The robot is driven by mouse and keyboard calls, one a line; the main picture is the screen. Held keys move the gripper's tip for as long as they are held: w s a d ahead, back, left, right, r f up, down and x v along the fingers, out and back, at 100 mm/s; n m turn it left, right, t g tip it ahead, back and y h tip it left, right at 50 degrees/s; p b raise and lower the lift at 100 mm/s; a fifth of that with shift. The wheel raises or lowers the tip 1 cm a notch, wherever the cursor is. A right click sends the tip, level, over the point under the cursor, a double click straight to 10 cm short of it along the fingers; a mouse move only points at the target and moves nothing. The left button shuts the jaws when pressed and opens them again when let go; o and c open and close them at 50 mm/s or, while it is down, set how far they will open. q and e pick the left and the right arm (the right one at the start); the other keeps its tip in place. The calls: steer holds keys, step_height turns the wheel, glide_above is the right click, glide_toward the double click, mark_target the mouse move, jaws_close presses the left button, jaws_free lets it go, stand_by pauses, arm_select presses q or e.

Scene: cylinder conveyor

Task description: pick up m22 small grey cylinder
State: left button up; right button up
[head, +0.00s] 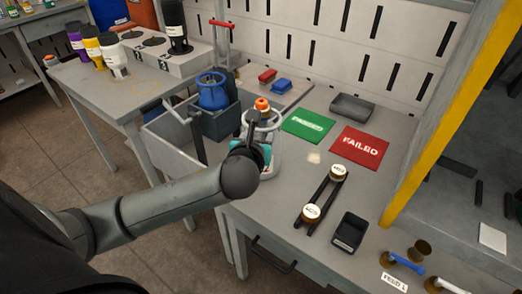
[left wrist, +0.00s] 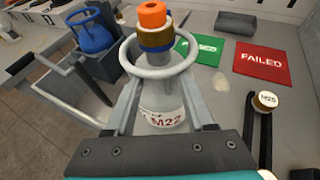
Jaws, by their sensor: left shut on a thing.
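The M22 small grey cylinder (left wrist: 163,112) has a round grey guard ring, a brass-coloured neck and an orange top. Its red M22 label faces the left wrist camera. In the head view its orange top (head: 262,103) and ring show above my left gripper (head: 258,140). In the left wrist view my left gripper (left wrist: 160,95) has one finger on each side of the cylinder body and is shut on it. The cylinder looks upright. My gripper hides much of its lower part in the head view, so I cannot tell whether it touches the surface below.
A blue cylinder (head: 212,90) stands in a grey holder left of my gripper. A green mat (head: 308,126) and a red FAILED mat (head: 359,148) lie to the right. Dark rails (head: 325,196) with two round labelled pieces and a black tray (head: 349,233) are nearer.

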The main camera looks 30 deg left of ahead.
arm_select(q)
steer(key=shift+f, duration=0.35)
jaws_close()
steer(key=shift+w+a+r, duration=0.1)
steer(key=shift+r, duration=0.2)
steer(key=shift+r, duration=0.1)
